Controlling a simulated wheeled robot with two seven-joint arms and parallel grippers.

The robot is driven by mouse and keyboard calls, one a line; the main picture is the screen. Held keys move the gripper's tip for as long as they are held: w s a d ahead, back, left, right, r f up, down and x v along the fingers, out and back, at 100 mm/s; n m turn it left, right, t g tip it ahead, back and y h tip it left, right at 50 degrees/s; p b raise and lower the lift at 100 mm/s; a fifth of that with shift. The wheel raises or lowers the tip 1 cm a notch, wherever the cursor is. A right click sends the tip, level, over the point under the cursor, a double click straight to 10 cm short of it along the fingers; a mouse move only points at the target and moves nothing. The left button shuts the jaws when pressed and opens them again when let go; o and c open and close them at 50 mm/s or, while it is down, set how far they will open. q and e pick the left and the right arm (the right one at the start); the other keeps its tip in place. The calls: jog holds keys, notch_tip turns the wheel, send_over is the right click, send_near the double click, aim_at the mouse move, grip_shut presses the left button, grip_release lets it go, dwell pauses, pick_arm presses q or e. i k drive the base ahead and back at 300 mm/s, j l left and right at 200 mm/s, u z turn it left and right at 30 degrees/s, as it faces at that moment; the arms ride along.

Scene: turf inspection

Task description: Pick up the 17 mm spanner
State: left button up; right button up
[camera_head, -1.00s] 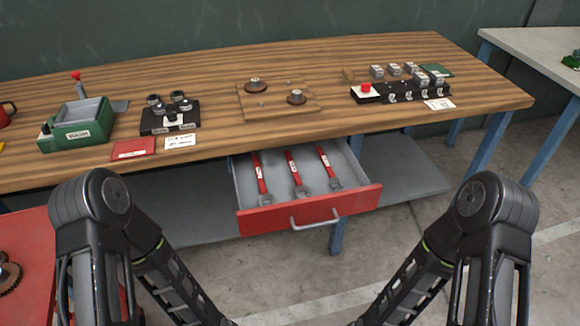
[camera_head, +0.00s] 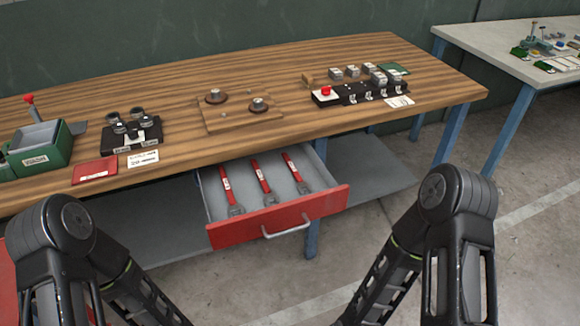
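Three red-handled spanners lie side by side in the open drawer (camera_head: 328,203) under the wooden bench: a left spanner (camera_head: 227,186), a middle spanner (camera_head: 262,181) and a right spanner (camera_head: 294,172). Their grey open jaws point toward the drawer front. Each handle has a small white label, too small to read, so I cannot tell which is the 17 mm one. Both my arms show at the lower left and lower right, in front of the drawer. Both grippers are out of the frame.
The wooden bench (camera_head: 260,66) carries a green box (camera_head: 40,157), a black fixture (camera_head: 131,137), a wooden board (camera_head: 240,120) and a black switch strip (camera_head: 366,96) with a red button. A pale table (camera_head: 480,52) stands at the right. The floor between is clear.

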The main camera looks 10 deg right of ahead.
aim_at(302, 186)
jog(key=i+l, duration=0.1)
jog(key=l, duration=0.3)
jog(key=i+l, duration=0.1)
jog(key=l, duration=0.3)
jog(key=i+l, duration=0.1)
jog(key=l, duration=0.35)
jog(key=i+l+z, duration=0.1)
jog(key=l, duration=0.3)
jog(key=i+l, duration=0.15)
jog(key=l, duration=0.25)
jog(key=i+l, duration=0.1)
jog(key=l, duration=0.3)
jog(key=i+l, duration=0.1)
jog(key=l, duration=0.3)
